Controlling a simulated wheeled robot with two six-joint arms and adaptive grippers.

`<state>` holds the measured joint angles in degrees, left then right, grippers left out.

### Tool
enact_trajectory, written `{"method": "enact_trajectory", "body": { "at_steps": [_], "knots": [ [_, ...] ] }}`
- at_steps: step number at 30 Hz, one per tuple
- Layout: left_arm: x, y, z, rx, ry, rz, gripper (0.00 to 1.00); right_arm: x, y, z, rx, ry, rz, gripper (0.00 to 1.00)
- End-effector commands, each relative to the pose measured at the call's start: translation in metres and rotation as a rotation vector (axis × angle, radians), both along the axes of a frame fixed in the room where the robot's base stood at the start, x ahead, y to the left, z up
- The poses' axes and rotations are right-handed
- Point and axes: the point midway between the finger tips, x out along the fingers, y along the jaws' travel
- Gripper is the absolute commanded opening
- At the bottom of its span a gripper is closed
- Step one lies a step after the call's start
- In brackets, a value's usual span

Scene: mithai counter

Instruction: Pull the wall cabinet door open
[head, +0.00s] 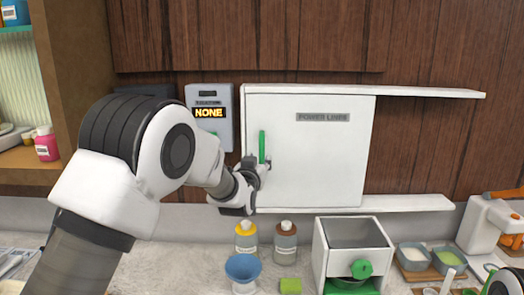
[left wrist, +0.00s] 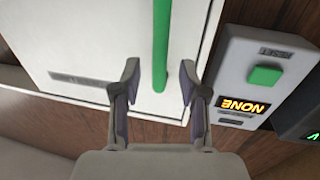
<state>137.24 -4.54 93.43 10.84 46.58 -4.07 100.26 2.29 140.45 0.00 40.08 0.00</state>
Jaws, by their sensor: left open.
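The wall cabinet door (head: 318,160) is a white panel marked "POWER LINES". It looks shut, with no gap that I can make out. Its upright green bar handle (head: 262,146) is near the left edge. My left gripper (head: 262,168) is at the handle's lower part and hides its lower end in the head view. In the left wrist view, the green handle (left wrist: 160,45) shows between the two open fingers of the left gripper (left wrist: 158,80). I cannot tell whether they touch it. My right gripper is not clearly seen.
A grey panel (head: 226,135) reading "NONE" is left of the door. White ledges (head: 425,92) run above and below the door and extend right. On the counter below stand bottles (head: 285,240), a blue bowl (head: 243,268) and a white box (head: 352,235). The wall right of the door is bare.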

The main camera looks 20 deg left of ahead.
Motion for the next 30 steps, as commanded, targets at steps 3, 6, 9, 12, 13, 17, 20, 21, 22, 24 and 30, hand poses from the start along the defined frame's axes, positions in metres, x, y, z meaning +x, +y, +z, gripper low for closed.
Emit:
{"method": "enact_trajectory", "body": {
  "at_steps": [3,6,9,12,13,17,20,21,22,24,30],
  "knots": [
    [0.023,0.002,0.002,-0.002,0.003,0.000,0.43,0.000,0.000,0.016,0.000,-0.001,0.000,0.40],
    [0.034,0.003,0.000,-0.001,0.003,0.001,0.43,0.001,0.000,0.020,0.000,-0.002,0.000,0.40],
    [0.038,0.004,-0.002,0.000,0.004,0.001,0.43,0.001,0.000,0.019,0.000,-0.002,0.000,0.40],
    [0.037,0.004,-0.003,0.000,0.004,0.001,0.43,0.001,0.000,0.018,0.000,-0.003,0.000,0.40],
    [0.037,0.004,-0.003,0.000,0.004,0.001,0.43,0.001,0.000,0.018,0.000,-0.002,0.000,0.40],
    [0.037,0.004,-0.002,0.000,0.004,0.000,0.12,0.000,0.000,0.019,0.000,-0.002,0.000,0.40],
    [0.037,0.003,-0.002,0.000,0.004,0.000,0.00,0.000,0.000,0.019,0.000,-0.001,0.000,0.40],
    [0.037,0.003,-0.002,0.000,0.004,0.000,0.00,0.000,0.000,0.019,0.000,-0.002,0.000,0.40],
    [0.037,0.003,-0.002,0.000,0.004,0.000,0.00,0.001,0.000,0.019,0.000,-0.002,0.000,0.40],
    [0.037,0.004,-0.003,0.000,0.004,0.001,0.00,0.001,0.000,0.018,0.000,-0.002,0.000,0.40],
    [0.039,0.005,-0.004,-0.001,0.004,0.001,0.00,0.001,0.000,0.015,0.000,-0.002,0.000,0.40]
  ]
}}
